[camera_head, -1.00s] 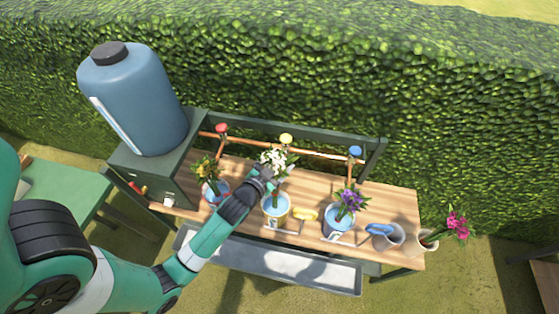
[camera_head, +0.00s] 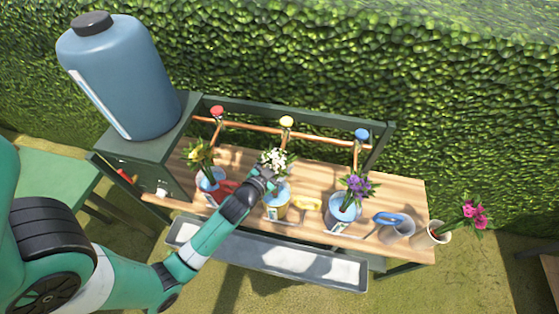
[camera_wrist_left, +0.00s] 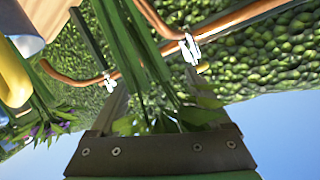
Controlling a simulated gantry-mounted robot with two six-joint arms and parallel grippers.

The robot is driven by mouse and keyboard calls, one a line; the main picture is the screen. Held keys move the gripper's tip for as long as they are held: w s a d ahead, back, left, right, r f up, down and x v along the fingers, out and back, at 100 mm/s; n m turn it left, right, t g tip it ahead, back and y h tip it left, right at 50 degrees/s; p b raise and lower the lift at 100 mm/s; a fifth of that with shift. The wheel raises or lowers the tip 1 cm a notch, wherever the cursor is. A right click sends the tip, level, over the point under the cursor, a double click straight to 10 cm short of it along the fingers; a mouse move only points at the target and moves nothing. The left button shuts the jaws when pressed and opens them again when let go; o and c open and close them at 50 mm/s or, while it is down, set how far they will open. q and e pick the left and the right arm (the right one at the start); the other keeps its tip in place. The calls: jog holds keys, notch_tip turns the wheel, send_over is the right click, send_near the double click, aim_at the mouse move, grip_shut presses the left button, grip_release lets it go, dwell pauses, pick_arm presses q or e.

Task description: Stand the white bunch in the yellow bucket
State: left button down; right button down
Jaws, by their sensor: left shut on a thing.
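The white bunch (camera_head: 277,160) is upright over the yellow bucket (camera_head: 276,213), its white blooms above the gripper in the head view. My left gripper (camera_head: 264,178) is shut on its stems. In the left wrist view the green stems (camera_wrist_left: 140,60) run between the fingers. The gripper and wrist partly cover the bucket's opening, so I cannot tell whether the stem ends are inside it. My right gripper is not in view.
On the wooden bench, a bucket with yellow flowers (camera_head: 202,157) stands left, and one with purple flowers (camera_head: 357,186) right. A copper pipe (camera_head: 320,154) runs behind.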

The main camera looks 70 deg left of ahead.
pick_arm(q)
jog(key=shift+f, duration=0.45)
grip_release()
jog(key=v, duration=1.1)
jog(key=shift+s+d+r, duration=0.2)
dwell(0.5)
